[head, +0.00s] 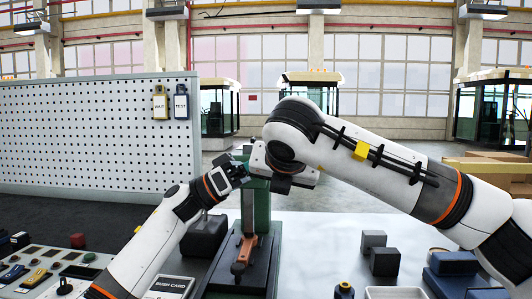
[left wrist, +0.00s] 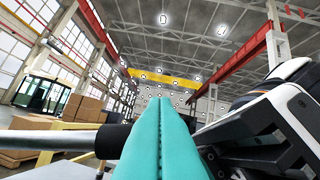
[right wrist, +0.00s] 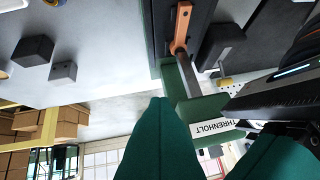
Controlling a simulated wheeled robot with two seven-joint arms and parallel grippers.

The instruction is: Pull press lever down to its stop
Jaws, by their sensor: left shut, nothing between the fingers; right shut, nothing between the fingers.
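The green press (head: 262,207) stands on a dark base on the bench in the head view, its top hidden behind my arms. In the left wrist view a grey rod with a black grip (left wrist: 115,138), which looks like the press lever, lies beside my left fingers; I cannot tell whether they touch. My left gripper (head: 241,172) is shut and empty at the press head. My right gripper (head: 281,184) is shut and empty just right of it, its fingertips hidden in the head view. The right wrist view shows the green press frame (right wrist: 180,88) and its label upside down.
A control panel (head: 45,270) is at lower left; a pegboard (head: 95,135) stands behind.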

